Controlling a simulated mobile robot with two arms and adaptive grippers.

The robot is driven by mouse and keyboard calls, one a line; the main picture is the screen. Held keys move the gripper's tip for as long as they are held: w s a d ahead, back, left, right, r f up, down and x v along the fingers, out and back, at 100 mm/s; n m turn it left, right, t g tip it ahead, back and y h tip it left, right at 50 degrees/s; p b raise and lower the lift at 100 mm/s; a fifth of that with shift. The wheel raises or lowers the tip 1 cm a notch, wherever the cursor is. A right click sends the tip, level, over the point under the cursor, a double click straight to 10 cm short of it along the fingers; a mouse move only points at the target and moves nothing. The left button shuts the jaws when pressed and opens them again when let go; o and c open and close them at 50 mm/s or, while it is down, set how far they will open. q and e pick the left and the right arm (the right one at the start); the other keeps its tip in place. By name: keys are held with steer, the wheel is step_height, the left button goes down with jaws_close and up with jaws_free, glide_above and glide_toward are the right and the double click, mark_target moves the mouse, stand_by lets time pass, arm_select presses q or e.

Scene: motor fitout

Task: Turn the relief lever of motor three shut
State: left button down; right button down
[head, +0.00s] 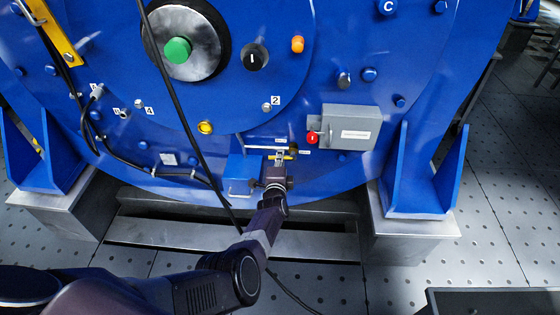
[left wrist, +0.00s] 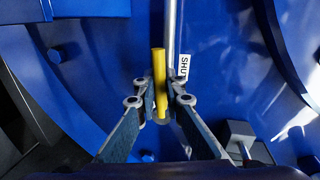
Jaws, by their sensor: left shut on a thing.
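The blue motor (head: 330,185) fills most of the head view. A small yellow lever (head: 288,157) sits low on its face, beside small white labels. In the left wrist view the yellow lever (left wrist: 158,72) stands upright in the picture, next to a grey pipe. A white label (left wrist: 184,66) reading "SHU", its end cut off, is just right of that pipe. My left gripper (head: 277,170) reaches the lever from below. In the left wrist view its fingers (left wrist: 160,103) are closed around the lever's lower part. My right gripper is not in view.
A grey box (head: 352,124) with a red knob (head: 312,138) sits right of the lever. A black cable (head: 185,105) hangs across the motor left of my gripper. A blue foot bracket (head: 422,180) stands at right.

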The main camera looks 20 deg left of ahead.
arm_select(q)
steer(key=shift+m, duration=0.4)
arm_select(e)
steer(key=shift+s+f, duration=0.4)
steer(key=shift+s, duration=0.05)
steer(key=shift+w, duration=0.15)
